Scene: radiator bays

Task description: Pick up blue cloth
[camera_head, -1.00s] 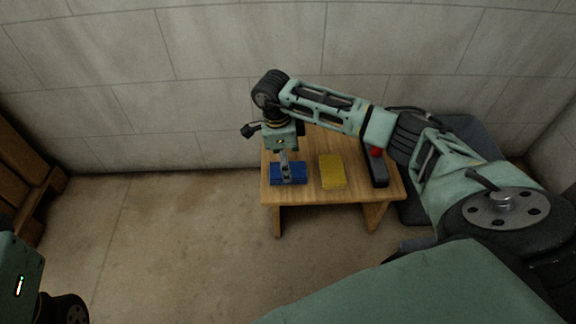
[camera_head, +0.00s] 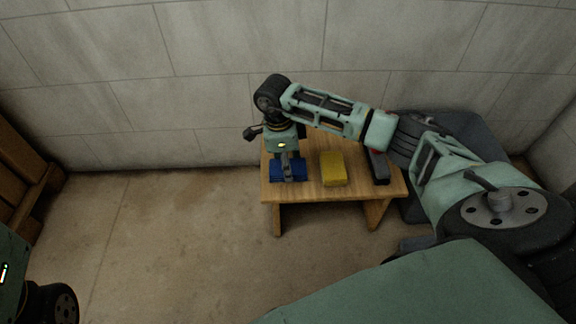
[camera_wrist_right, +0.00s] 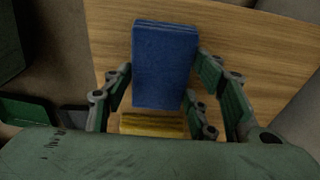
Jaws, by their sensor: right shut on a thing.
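The blue cloth (camera_head: 299,172) is a folded block at the left end of the small wooden table (camera_head: 310,192). My right gripper (camera_head: 288,173) comes down on it from above and is shut on it. In the right wrist view the blue cloth (camera_wrist_right: 165,62) lies between the two fingers of the right gripper (camera_wrist_right: 165,85). I cannot tell whether the cloth is clear of the tabletop. My left gripper is not in view; only part of my left arm shows at the lower left.
A yellow block (camera_head: 333,169) lies just right of the cloth, and it also shows in the right wrist view (camera_wrist_right: 150,124). A dark object (camera_head: 378,168) lies at the table's right end. A wooden pallet (camera_head: 22,180) stands at the far left. The floor between is clear.

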